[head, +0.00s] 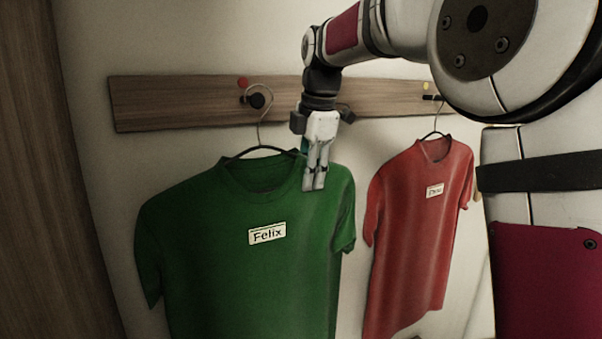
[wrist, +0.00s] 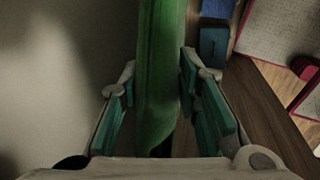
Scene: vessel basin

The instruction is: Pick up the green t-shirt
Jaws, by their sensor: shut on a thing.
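The green t-shirt (head: 240,280) hangs on a wire hanger (head: 262,120) from a dark peg on a wooden rail. It bears a white label reading "Felix". My gripper (head: 314,187) points down at the shirt's right shoulder, beside the neckline, and is shut on it. In the wrist view the green t-shirt (wrist: 161,60) runs as a band between the two teal-padded fingers of my gripper (wrist: 160,100). The fingers partly hide the shoulder in the head view.
A red t-shirt (head: 415,240) hangs to the right from the same wooden rail (head: 180,103). A red dot (head: 243,82) marks the left peg and a yellow dot (head: 426,86) the right one. Blue objects (wrist: 213,40) show at the wrist view's upper right.

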